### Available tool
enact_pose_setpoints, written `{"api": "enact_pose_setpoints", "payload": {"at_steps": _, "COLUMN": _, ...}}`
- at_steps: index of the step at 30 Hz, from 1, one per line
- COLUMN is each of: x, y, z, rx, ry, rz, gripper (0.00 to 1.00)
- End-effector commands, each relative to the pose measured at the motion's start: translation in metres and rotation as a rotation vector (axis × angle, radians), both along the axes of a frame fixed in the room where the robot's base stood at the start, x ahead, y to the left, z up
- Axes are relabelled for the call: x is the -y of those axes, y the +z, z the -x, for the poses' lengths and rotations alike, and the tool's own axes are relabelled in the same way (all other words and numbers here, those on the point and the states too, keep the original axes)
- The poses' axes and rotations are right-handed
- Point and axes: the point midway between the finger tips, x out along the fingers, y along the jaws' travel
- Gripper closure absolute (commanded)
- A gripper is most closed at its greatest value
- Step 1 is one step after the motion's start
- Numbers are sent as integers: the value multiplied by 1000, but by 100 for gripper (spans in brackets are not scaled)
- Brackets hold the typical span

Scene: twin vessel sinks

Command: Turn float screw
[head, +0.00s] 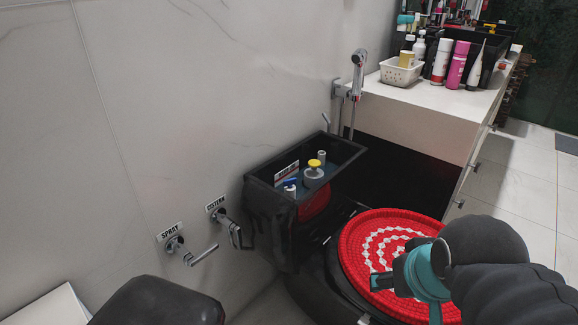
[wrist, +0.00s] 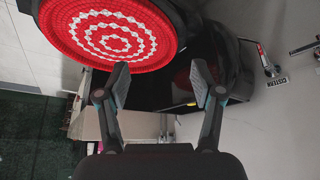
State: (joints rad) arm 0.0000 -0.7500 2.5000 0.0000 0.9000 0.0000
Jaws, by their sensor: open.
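The open black cistern (head: 262,178) stands against the wall, with blue water inside. In it I see a white fitting with a yellow top (head: 314,164), a small white cylinder (head: 322,156) and a blue-topped white part (head: 290,188). Which of these carries the float screw is too small to tell. My gripper (head: 402,296) is over the red-and-white toilet lid cover (head: 372,240), to the right of and apart from the cistern. In the wrist view my gripper (wrist: 162,84) has its fingers spread with nothing between them. The cistern's inside cannot be made out there.
Wall valves labelled SPRAY (head: 174,244) and CISTERN (head: 220,214) stick out left of the cistern. A hand sprayer (head: 357,70) hangs behind it. A white counter (head: 425,112) with a basket (head: 401,72) and bottles stands at the back right.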

Motion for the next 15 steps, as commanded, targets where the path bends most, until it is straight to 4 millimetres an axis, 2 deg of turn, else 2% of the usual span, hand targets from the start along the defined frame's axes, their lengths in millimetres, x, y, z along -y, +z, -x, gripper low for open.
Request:
{"api": "enact_pose_setpoints", "payload": {"at_steps": 5, "x": 0, "y": -1, "z": 0, "rx": 0, "ry": 1, "rz": 0, "gripper": 33}}
{"api": "enact_pose_setpoints", "payload": {"at_steps": 8, "x": -4, "y": -11, "z": -2, "rx": -18, "ry": 17, "rz": 0, "gripper": 33}}
{"api": "enact_pose_setpoints", "payload": {"at_steps": 11, "x": -10, "y": -31, "z": -8, "rx": -73, "ry": 38, "rz": 1, "gripper": 33}}
{"api": "enact_pose_setpoints", "payload": {"at_steps": 15, "x": -23, "y": -41, "z": -38, "rx": -124, "ry": 79, "rz": 4, "gripper": 33}}
